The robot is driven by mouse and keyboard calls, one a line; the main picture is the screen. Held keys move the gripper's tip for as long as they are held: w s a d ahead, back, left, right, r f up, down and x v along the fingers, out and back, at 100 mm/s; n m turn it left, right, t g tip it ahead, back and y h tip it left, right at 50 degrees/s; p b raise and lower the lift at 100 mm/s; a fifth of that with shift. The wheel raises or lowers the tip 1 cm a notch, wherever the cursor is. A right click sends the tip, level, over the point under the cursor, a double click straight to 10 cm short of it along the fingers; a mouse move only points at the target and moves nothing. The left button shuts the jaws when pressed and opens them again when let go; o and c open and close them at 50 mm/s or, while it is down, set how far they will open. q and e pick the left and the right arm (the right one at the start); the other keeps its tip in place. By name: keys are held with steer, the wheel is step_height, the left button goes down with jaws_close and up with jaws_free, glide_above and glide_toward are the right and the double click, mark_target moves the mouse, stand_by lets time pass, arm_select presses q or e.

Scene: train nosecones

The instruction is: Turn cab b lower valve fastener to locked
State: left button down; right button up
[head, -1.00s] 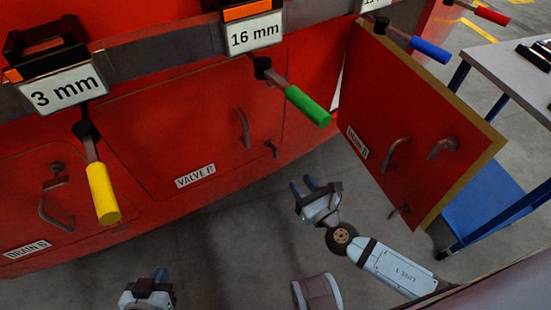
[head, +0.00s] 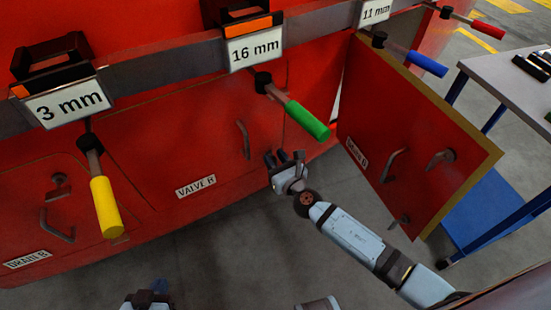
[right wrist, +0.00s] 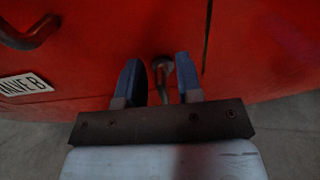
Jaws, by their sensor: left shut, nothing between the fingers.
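The cab b valve panel is a red door (head: 190,140) with a white VALVE B label (head: 196,186), and it looks closed. Its lower fastener (right wrist: 162,70), a small dark knob with a short lever, shows between my right fingertips in the right wrist view. In the head view my right gripper (head: 285,157) hides it. My right gripper (right wrist: 160,82) is open, with a finger on each side of the fastener; I cannot tell if either touches. My left gripper (head: 150,290) is shut and empty at the bottom edge, well below the panel.
A curved handle (head: 243,140) is on the valve panel. A green-handled lever (head: 307,120) hangs just above my right gripper. An open red drain door (head: 410,140) stands to the right. A yellow-handled lever (head: 106,207) is at left. A grey table (head: 505,80) is at far right.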

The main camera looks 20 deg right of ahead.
jaws_close()
